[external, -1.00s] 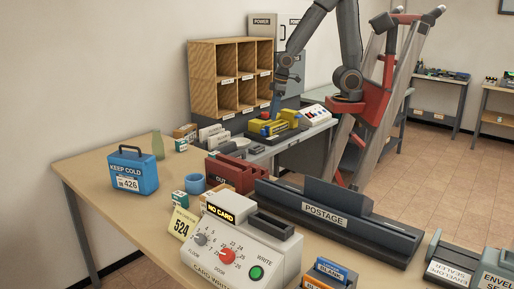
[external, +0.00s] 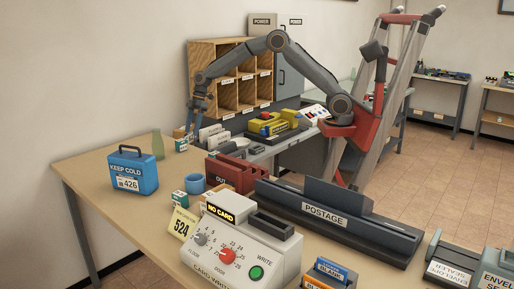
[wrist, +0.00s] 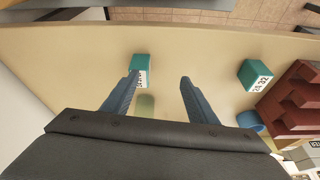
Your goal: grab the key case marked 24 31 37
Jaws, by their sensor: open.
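In the wrist view a teal case (wrist: 141,63) with a white label lies on the table ahead, between and beyond my fingertips; its digits are too small to read surely. A second teal case (wrist: 256,74) stands to the right, its label seeming to begin 24 32. In the external view a small teal case (external: 181,145) stands near the green bottle, and another (external: 179,198) stands by the blue cup. My gripper (wrist: 158,78) is open and empty, its fingers apart. In the external view my gripper (external: 190,126) hangs low at the far left of the table, above the first case.
A green bottle (external: 158,145) and a blue KEEP COLD box (external: 133,172) stand left of the case. A blue cup (external: 195,184) and a red OUT tray (external: 232,172) are to the right. A wooden pigeonhole shelf (external: 218,62) rises behind.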

